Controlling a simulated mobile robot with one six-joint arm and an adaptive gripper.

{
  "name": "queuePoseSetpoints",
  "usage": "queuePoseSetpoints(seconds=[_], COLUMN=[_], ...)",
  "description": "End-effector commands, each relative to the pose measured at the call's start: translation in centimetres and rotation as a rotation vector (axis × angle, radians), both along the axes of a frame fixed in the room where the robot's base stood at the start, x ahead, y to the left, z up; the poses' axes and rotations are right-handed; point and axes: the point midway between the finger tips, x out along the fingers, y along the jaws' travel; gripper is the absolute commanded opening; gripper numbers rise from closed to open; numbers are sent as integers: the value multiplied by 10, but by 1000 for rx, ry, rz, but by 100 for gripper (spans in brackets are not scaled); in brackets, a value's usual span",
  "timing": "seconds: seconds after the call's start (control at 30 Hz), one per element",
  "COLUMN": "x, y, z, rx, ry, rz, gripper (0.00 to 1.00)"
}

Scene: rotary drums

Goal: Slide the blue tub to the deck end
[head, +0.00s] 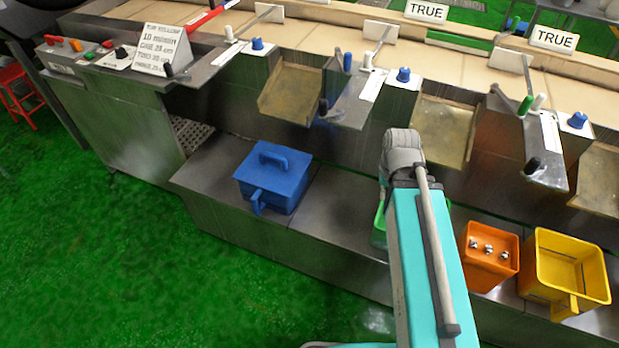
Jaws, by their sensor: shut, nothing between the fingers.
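The blue tub (275,185) stands on the steel lower deck (335,215), left of the other tubs. It has a blue lid with a raised grip on top and a handle on its near side. The deck's left end (203,172) is bare, with a gap of open steel between it and the tub. My gripper is not in view; only my teal arm link and a grey joint show, to the right of the blue tub and apart from it in the picture.
A green tub (379,231) is mostly hidden behind my arm. An orange tub (489,270) holding small metal pieces and an empty yellow tub (568,265) stand further right. Metal chutes (290,92) overhang the deck's back. Green floor lies in front.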

Motion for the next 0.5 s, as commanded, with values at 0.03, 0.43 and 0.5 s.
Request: queuePoseSetpoints(seconds=[0.03, 0.43, 0.5], x=[0, 4, 8], y=[0, 2, 4], z=[0, -6, -11], rx=[0, 10, 22], ry=[0, -3, -7], rz=[0, -22, -50], gripper=[0, 0, 0])
